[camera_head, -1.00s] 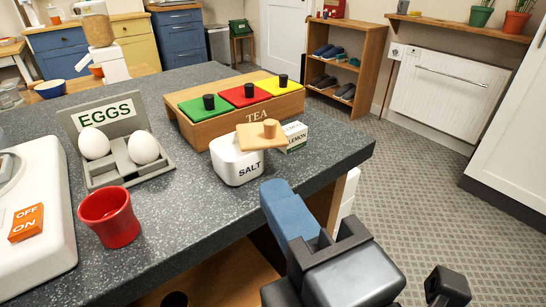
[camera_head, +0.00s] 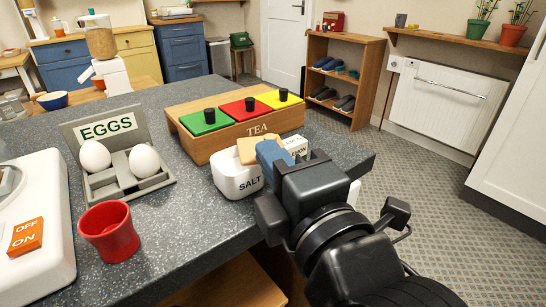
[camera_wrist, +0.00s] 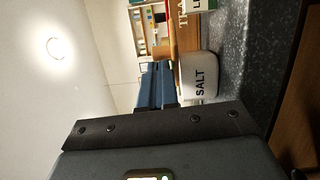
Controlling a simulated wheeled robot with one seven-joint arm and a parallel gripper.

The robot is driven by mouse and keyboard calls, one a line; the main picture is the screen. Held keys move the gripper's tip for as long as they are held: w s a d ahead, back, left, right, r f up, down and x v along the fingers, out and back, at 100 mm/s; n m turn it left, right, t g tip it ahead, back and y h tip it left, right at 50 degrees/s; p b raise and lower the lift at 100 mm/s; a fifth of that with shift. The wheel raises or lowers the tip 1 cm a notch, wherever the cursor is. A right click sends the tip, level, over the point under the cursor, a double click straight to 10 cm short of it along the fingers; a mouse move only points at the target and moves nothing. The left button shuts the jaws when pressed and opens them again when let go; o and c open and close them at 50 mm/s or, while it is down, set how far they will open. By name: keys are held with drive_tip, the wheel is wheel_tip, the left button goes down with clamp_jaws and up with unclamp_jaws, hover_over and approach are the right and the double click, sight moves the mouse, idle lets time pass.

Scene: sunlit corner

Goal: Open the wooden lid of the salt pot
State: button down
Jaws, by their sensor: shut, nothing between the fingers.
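The white salt pot (camera_head: 233,180) stands upright on the speckled dark counter, lettered SALT. Part of its pale wooden lid (camera_head: 246,148) shows at the pot's top. My gripper's blue fingers are closed together and empty, at the lid in the picture. I cannot tell whether they touch it. In the wrist view the salt pot (camera_wrist: 200,77) lies right of the blue fingers (camera_wrist: 155,85), with its label turned sideways.
The wooden TEA box (camera_head: 238,137) with green, red and yellow lids stands behind the pot. A lemon carton (camera_head: 296,146) is to its right. The egg holder (camera_head: 121,183) and red cup (camera_head: 109,232) are at left. The counter's right edge runs below my arm.

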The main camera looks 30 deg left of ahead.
drive_tip(key=shift+w+d+f+n+g+y+b, duration=0.15)
drive_tip(key=shift+w+n+g+y+b, duration=0.2)
drive_tip(key=shift+b, duration=0.5)
drive_tip(key=shift+w+d+r+n+g+y+b, duration=0.15)
drive_tip(key=shift+n+g+y+b, duration=0.3)
drive_tip(key=shift+b, duration=0.4)
drive_tip(key=g+b, duration=0.1)
drive_tip(key=b, duration=0.1)
drive_tip(key=w+n+g+y+b, duration=0.1)
drive_tip(key=b, duration=0.1)
drive_tip(key=shift+w+d+f+n+g, duration=0.2)
drive_tip(key=shift+f+n+g, duration=0.1)
drive_tip(key=shift+g, duration=0.1)
drive_tip(key=shift+w+r+b, duration=0.3)
drive_tip(key=shift+w+b, duration=0.55)
drive_tip(key=shift+b, duration=0.6)
drive_tip(key=shift+w, duration=0.1)
